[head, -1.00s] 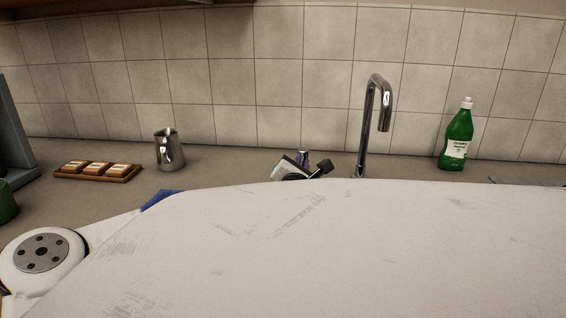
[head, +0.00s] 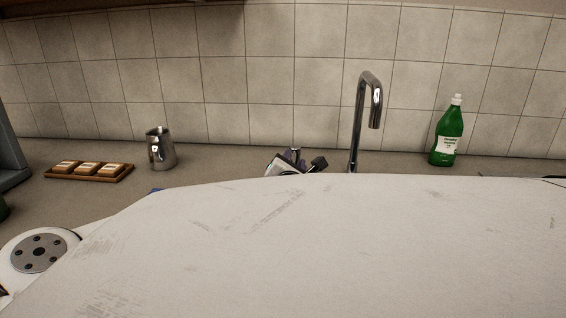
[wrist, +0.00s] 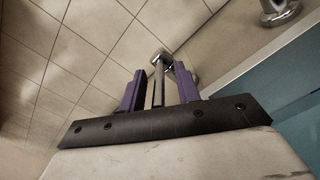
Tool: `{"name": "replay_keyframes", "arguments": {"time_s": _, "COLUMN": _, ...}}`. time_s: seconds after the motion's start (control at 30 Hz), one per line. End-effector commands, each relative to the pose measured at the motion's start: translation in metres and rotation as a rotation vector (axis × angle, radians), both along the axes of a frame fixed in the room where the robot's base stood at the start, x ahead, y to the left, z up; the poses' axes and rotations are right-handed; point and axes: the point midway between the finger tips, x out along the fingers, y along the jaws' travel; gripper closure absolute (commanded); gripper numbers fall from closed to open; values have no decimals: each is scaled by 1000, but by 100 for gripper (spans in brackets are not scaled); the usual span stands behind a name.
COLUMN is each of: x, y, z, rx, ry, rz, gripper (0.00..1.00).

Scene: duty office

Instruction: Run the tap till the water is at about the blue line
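The chrome tap spout (head: 371,100) rises behind my white arm link, against the tiled wall. My gripper (wrist: 160,78) is open in the wrist view, with purple fingers apart. A chrome fitting with a thin rod (wrist: 158,92), which looks like the tap's lever, shows in the gap between the fingers; I cannot tell whether they touch. A round chrome base (wrist: 279,11) is at the top right there. In the head view only a small part of my gripper (head: 294,157) shows, left of the spout. The basin, any water and the blue line are hidden in the head view.
A green soap bottle (head: 447,137) stands right of the tap. A steel jug (head: 161,149) and a wooden tray (head: 49,174) with small blocks are at the left on the counter (head: 215,158). A teal surface (wrist: 300,125) lies at the right in the wrist view.

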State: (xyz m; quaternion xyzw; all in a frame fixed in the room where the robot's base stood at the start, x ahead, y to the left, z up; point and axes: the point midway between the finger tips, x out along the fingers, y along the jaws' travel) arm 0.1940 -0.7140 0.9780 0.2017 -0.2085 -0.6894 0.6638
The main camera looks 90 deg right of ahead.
Motion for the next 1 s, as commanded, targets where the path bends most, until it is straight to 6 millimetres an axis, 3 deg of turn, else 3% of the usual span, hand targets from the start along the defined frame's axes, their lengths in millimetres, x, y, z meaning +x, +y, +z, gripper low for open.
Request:
{"name": "replay_keyframes", "arguments": {"time_s": 0.23, "x": 0, "y": 16, "z": 0, "rx": -1, "ry": -1, "rz": -3, "gripper": 67}}
{"name": "replay_keyframes", "arguments": {"time_s": 0.7, "x": 5, "y": 111, "z": -1, "rx": -1, "ry": -1, "rz": -1, "gripper": 67}}
{"name": "replay_keyframes", "arguments": {"time_s": 1.0, "x": 5, "y": 138, "z": 0, "rx": -1, "ry": 0, "rz": 1, "gripper": 67}}
